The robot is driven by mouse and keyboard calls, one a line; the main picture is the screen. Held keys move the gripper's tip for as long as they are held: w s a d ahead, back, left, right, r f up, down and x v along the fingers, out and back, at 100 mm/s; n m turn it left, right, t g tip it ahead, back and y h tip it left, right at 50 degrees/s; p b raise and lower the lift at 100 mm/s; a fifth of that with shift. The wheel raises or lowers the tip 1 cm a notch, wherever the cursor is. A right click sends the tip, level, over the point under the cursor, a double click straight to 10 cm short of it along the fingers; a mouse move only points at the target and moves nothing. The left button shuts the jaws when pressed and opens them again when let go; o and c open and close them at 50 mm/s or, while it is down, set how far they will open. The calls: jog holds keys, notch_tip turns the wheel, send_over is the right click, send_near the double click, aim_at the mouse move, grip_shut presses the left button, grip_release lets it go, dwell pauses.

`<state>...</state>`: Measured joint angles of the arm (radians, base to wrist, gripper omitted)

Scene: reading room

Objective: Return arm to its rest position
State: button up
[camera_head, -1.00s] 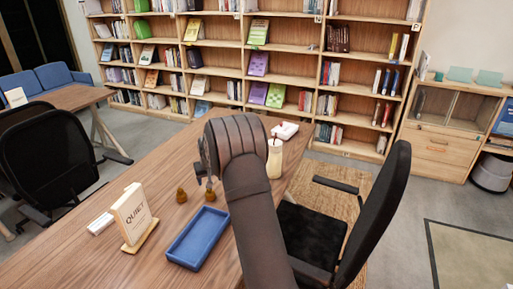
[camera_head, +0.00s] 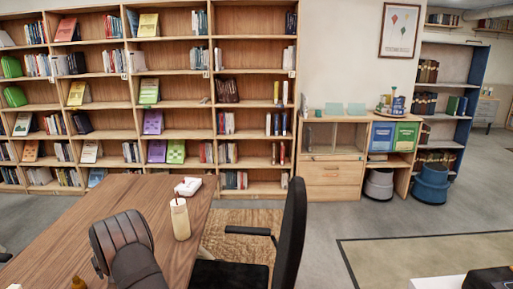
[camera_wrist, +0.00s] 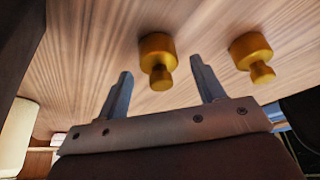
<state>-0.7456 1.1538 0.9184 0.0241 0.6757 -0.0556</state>
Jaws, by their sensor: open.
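My gripper (camera_wrist: 160,66) is open in the wrist view, with its two fingers apart and nothing held between them. Two small brass knobbed pieces stand on the wooden table just beyond the fingers. The left brass piece (camera_wrist: 158,52) shows between the fingertips and the right brass piece (camera_wrist: 250,50) lies outside the right finger. Neither is gripped. In the head view, my dark arm (camera_head: 127,247) shows over the table at the bottom left; the gripper is not visible there. A sliver of a brass piece (camera_head: 78,283) shows at the bottom edge.
A cream bottle with a straw (camera_head: 180,218) stands on the table (camera_head: 75,220) right of my arm, with a white box (camera_head: 188,187) behind it. A black chair (camera_head: 285,235) is close to the table's right side. Bookshelves (camera_head: 150,18) line the back wall.

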jog(key=shift+r, duration=0.15)
notch_tip(320, 180, down, 2)
jog(key=v, duration=1.2)
jog(key=x, duration=1.2)
jog(key=shift+f, duration=0.25)
notch_tip(320, 180, up, 37)
jog(key=w+d+m, duration=0.1)
jog(key=w+d, duration=0.8)
jog(key=d, duration=0.5)
jog(key=shift+r+m+h, duration=0.25)
jog(key=shift+m+h, duration=0.05)
jog(key=shift+m, duration=0.1)
